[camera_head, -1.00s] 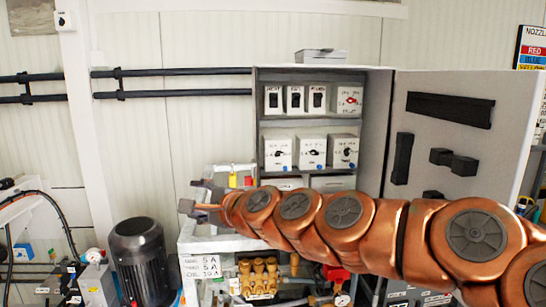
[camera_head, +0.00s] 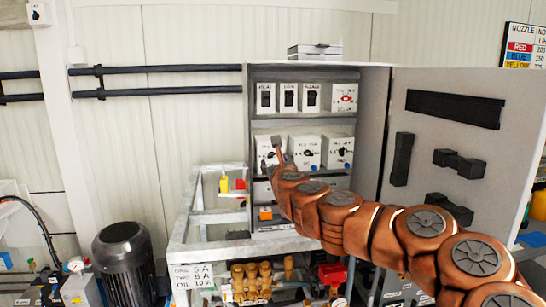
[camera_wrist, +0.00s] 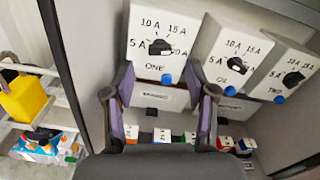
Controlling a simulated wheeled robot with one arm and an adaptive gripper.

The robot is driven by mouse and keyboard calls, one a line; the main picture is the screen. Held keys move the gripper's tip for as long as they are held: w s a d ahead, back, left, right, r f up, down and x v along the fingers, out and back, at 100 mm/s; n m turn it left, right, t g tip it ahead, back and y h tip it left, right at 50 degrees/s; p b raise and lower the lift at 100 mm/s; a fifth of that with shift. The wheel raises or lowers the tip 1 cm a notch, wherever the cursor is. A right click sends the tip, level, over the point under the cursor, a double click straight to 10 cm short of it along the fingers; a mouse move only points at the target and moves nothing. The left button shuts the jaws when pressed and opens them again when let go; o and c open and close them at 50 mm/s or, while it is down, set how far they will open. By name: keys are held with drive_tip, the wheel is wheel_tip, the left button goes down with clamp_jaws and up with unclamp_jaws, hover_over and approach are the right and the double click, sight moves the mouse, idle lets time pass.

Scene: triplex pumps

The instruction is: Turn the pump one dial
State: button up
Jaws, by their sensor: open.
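In the wrist view, the pump one dial (camera_wrist: 162,47) is a black knob on a white box marked ONE, with marks from 5 A to 20 A around it. My gripper (camera_wrist: 158,92) is open, its two fingers apart below the knob and to either side of it in the picture, with nothing between them. I cannot tell how far it is from the knob. In the head view, my gripper (camera_head: 279,146) is in front of the left box (camera_head: 264,145) in the cabinet's second row and partly hides it.
Two similar dial boxes stand to the right, the middle one (camera_wrist: 238,60) and the right one (camera_wrist: 290,78). The cabinet's side wall (camera_wrist: 72,60) is close on the left. The open cabinet door (camera_head: 455,150) is on the right. Small coloured breakers (camera_wrist: 162,136) lie below.

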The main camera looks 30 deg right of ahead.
sight(272, 156)
drive_tip(key=shift+p+x, duration=0.45)
drive_tip(key=shift+x, duration=1.65)
drive_tip(key=shift+c, duration=0.2)
clamp_jaws()
